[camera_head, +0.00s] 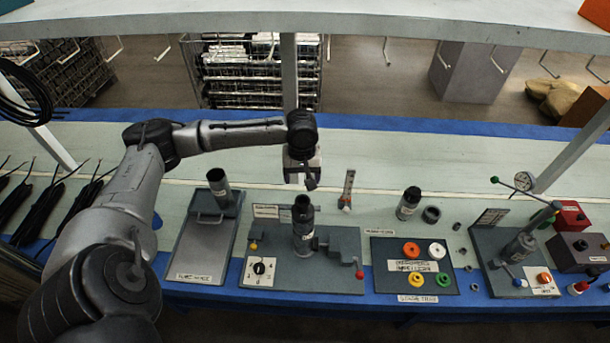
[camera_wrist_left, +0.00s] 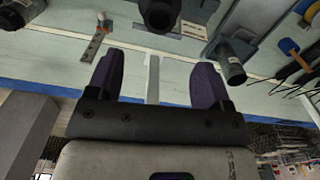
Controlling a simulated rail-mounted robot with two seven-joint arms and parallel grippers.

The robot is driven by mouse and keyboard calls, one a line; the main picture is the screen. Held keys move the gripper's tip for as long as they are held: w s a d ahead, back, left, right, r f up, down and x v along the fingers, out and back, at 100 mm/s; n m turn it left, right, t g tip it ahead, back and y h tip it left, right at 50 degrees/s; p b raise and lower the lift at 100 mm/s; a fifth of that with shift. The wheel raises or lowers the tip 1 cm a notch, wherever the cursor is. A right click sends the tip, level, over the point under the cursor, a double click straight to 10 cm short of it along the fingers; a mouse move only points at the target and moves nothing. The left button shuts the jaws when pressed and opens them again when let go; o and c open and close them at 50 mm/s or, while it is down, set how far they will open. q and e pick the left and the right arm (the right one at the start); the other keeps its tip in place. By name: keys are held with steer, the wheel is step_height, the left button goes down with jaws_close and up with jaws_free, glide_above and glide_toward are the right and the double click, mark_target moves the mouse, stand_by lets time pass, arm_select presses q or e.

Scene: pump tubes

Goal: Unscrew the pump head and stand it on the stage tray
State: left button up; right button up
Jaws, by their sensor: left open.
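A dark upright pump tube (camera_head: 303,240) stands in the grey fixture plate (camera_head: 340,282), with a black cap-like head (camera_head: 303,203) at its top. The black round top of a tube (camera_wrist_left: 160,12) shows at the upper edge of the wrist view. My right gripper is out of view.
Another dark cylinder (camera_head: 408,203) and a dark ring (camera_head: 431,214) stand behind the tray. A flat tool (camera_head: 348,187) is near my gripper. A lever fixture (camera_head: 515,252) is at the right.

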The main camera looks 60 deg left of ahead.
mark_target(302, 201)
arm_select(q)
step_height(302, 201, down, 14)
steer(key=shift+r+b, duration=0.1)
steer(key=shift+b, duration=0.75)
steer(key=shift+c, duration=0.3)
steer(key=c, duration=1.2)
steer(key=o, duration=0.6)
steer(key=shift+c, duration=0.2)
steer(key=c, duration=0.4)
steer(key=shift+r+p, duration=0.4)
steer(key=shift+p, duration=0.05)
steer(key=shift+r+p, duration=0.95)
steer(key=shift+p, duration=0.35)
